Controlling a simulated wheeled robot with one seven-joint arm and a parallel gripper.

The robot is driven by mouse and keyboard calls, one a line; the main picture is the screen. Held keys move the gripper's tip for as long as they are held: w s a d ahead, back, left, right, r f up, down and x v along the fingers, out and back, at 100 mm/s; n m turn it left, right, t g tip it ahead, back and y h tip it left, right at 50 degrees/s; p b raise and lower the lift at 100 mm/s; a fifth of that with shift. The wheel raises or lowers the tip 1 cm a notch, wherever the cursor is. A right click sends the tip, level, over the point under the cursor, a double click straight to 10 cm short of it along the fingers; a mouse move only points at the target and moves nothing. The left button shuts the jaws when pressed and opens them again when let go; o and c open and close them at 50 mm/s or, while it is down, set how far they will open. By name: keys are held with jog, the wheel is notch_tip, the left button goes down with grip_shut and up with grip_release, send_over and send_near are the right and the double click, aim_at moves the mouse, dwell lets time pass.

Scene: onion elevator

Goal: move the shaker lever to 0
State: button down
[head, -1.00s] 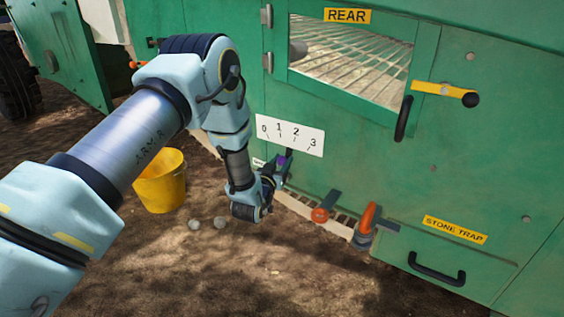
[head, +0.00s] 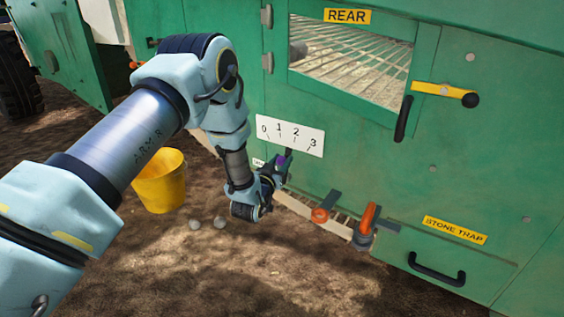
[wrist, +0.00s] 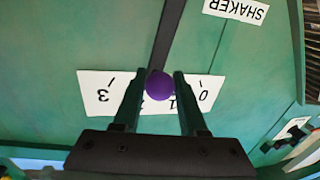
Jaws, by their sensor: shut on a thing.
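The shaker lever is a dark bar (wrist: 174,35) with a round purple knob (wrist: 160,85), upside down in the wrist view. My gripper (wrist: 163,78) is shut on the knob, one finger on each side. The white scale plate (wrist: 92,92) is behind the fingers, with 3 at left and 0 at right there. The knob appears over the area between 1 and 2 and hides part of the plate. In the head view, the knob (head: 281,160) shows at my gripper (head: 277,167), just below the scale plate (head: 290,135).
A SHAKER label (wrist: 236,8) is near the lever. An orange handle (head: 367,218) and a stone trap drawer (head: 440,262) are to the right on the green machine. A yellow bucket (head: 160,182) stands on the ground at left, near two small round stones (head: 207,223).

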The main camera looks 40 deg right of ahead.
jog(key=w+a+f+n+g+y+p, duration=0.1)
jog(key=w+n, duration=0.5)
jog(key=n, duration=0.1)
jog(key=shift+w+a+f, duration=0.2)
jog(key=shift+w+a, duration=0.2)
dwell(0.5)
jog(key=shift+c, duration=2.3)
grip_release()
jog(key=p+v, duration=0.3)
jog(key=v, duration=0.7)
jog(key=shift+a, duration=0.35)
